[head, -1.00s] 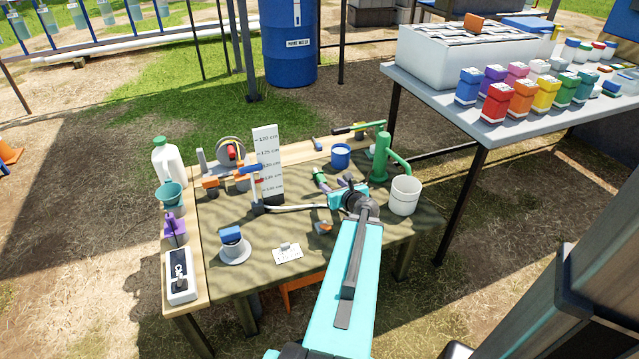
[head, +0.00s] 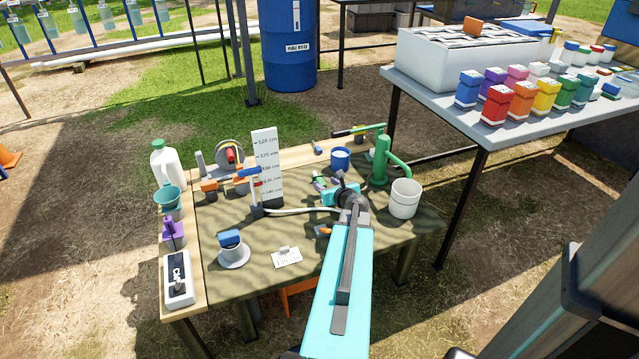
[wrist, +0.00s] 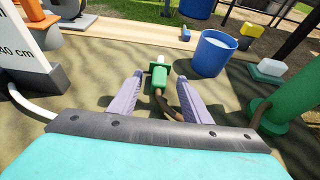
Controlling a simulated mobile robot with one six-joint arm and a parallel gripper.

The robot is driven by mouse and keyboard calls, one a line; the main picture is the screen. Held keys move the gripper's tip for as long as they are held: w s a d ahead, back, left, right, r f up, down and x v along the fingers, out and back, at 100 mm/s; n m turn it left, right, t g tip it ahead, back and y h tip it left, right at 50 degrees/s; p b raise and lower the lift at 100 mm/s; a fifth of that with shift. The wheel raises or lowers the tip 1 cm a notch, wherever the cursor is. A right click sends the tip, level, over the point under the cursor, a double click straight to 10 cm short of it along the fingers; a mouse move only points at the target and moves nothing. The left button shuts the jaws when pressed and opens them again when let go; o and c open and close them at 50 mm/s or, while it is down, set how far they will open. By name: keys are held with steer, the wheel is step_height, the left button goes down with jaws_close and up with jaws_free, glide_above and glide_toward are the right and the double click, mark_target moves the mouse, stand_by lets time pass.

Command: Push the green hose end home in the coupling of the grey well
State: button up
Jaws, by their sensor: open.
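The green hose end (wrist: 159,77) lies on the table between the two purple fingers of my gripper (wrist: 160,88) in the wrist view. The fingers are apart, with a gap on each side of it. A brown hose runs back from it under my gripper. In the head view the green hose end (head: 319,183) shows just beyond my gripper (head: 328,190), which partly hides it. A grey cylinder with a blue top (head: 232,250) stands on a round base at the table's front left. I cannot tell which grey piece is the well, and I see no coupling clearly.
A blue cup (wrist: 213,52) and a green hand pump (wrist: 293,105) stand close on the right. The white level board (head: 266,165) stands left, with a pale hose along the table. A white bucket (head: 404,199) stands at the right.

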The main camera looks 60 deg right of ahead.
mark_target(320, 180)
steer(key=shift+w, duration=0.1)
steer(key=shift+b+x, duration=0.9)
steer(key=shift+x, duration=1.65)
steer(key=shift+c, duration=0.5)
jaws_close()
